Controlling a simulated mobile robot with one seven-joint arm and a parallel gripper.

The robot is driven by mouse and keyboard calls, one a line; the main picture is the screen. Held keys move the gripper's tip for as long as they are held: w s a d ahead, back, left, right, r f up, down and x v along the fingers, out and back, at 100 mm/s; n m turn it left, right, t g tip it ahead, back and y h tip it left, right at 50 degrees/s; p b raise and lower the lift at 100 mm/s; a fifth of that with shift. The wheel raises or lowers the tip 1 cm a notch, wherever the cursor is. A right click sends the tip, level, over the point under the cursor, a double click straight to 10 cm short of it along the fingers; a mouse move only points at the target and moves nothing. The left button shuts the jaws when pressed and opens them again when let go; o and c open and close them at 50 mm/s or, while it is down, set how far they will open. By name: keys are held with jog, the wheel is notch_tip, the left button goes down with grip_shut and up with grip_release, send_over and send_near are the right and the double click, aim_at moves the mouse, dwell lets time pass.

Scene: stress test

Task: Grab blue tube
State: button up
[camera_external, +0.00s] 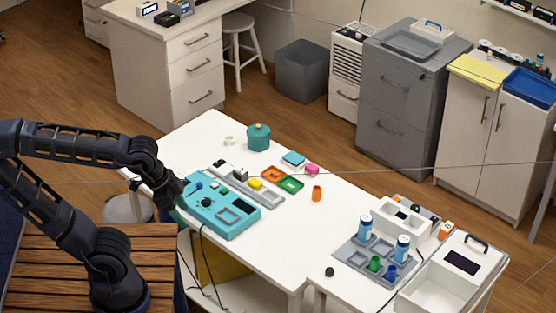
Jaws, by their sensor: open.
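A small blue tube (391,272) stands in a grey tray (347,252) on the right-hand white table. A green tube (375,264) stands just left of it. Two white bottles with blue parts, one at the back (365,227) and one at the right (402,248), are in the same tray. My gripper (182,192) is at the left end of the long white table, beside the turquoise device, far left of the blue tube. It is open; its fingers are small and dark here, and nothing shows between them.
The turquoise device (234,218) with knobs lies near my gripper. A teal pot (258,138), an orange tray (274,174), a green tray (291,184) and an orange cup (317,193) stand on the table (336,222). A white box (438,288) is right of the tubes.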

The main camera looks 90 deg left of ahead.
jog(key=shift+w, duration=0.1)
jog(key=m+g+h, duration=0.1)
jog(key=m+h, duration=0.2)
jog(key=m, duration=0.6)
send_over(399, 282)
jog(key=s+a, duration=0.4)
notch_tip(399, 282, down, 19)
jog(key=x, duration=1)
jog(key=shift+w+f, duration=0.15)
jog(key=shift+f, duration=0.05)
